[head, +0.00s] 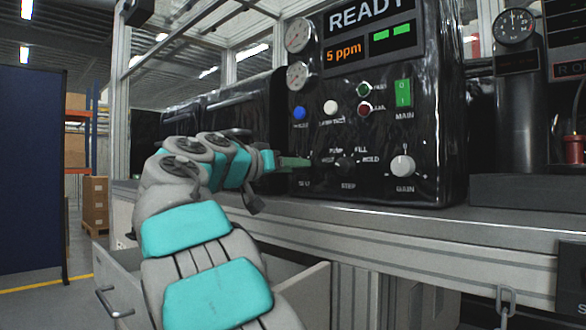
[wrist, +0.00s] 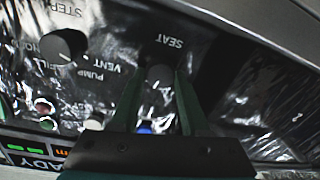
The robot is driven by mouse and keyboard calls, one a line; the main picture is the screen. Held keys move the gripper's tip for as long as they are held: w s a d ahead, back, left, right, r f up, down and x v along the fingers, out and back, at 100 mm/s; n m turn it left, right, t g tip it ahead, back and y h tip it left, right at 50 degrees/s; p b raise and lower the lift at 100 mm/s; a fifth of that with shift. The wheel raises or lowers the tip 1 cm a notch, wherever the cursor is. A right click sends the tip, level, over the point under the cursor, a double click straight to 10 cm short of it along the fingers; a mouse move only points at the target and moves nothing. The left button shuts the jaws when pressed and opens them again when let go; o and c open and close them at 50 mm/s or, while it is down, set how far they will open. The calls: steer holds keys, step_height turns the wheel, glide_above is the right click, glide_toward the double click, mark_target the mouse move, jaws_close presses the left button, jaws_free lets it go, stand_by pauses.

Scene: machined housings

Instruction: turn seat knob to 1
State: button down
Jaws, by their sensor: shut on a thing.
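The seat knob (wrist: 160,76) is a small dark knob beside the SEAT label in the wrist view, which shows the panel upside down. My gripper (wrist: 157,84) has its two dark green fingers on either side of the knob, shut on it. In the head view my gripper (head: 298,162) reaches the lower left of the black panel (head: 432,120), and its fingers hide the seat knob there. I cannot read the knob's pointer or its position marks.
A dark step knob (head: 345,162) is just right of my fingers, and a pale gain knob (head: 402,166) is farther right. Blue (head: 299,113) and white (head: 330,107) buttons sit above. An open drawer (head: 290,290) is below the bench edge.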

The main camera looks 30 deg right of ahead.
steer(key=n+p, duration=0.3)
steer(key=shift+r, duration=0.35)
steer(key=n+p, duration=0.4)
steer(key=shift+f, duration=0.1)
steer(key=shift+w+f+n+g+p, duration=0.15)
steer(key=shift+n+g+p, duration=0.15)
steer(key=shift+n+p, duration=0.5)
steer(key=shift+f, duration=0.1)
steer(key=shift+c, duration=2)
jaws_free()
